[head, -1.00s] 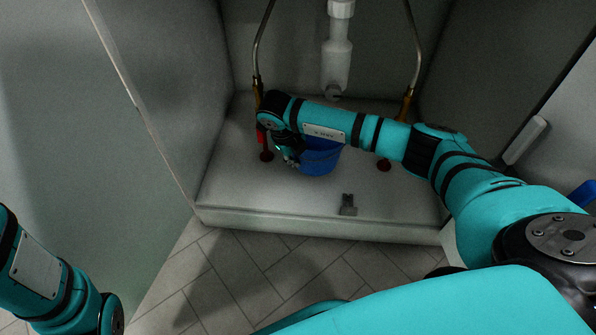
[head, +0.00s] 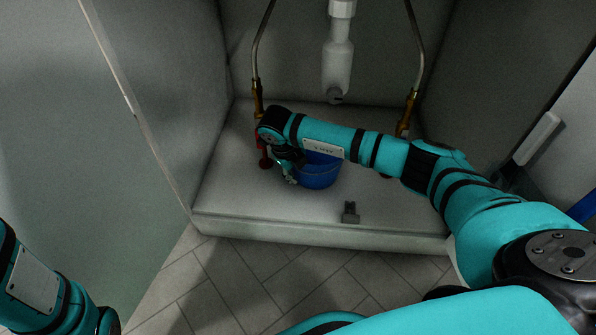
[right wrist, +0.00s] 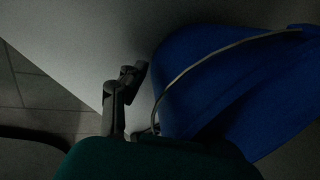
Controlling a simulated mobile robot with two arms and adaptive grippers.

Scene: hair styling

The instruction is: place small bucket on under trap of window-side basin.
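The small blue bucket (head: 318,178) is in the open cabinet under the basin, low over or on its pale floor; I cannot tell whether it touches. It is in front of and below the white trap (head: 337,68). My right forearm covers part of its rim. My right gripper (head: 289,172) is at the bucket's left side, small and partly hidden. In the right wrist view the blue bucket (right wrist: 235,85) fills the right, with its thin wire handle crossing it. That view is dark and does not show whether the fingers are closed on the handle. My left gripper is out of view.
Supply pipes with brass valves (head: 258,100) and red handles flank the trap. A small grey fitting (head: 350,212) stands near the front edge of the cabinet floor (head: 240,205). Cabinet walls close in on both sides. The cabinet floor at front left is clear.

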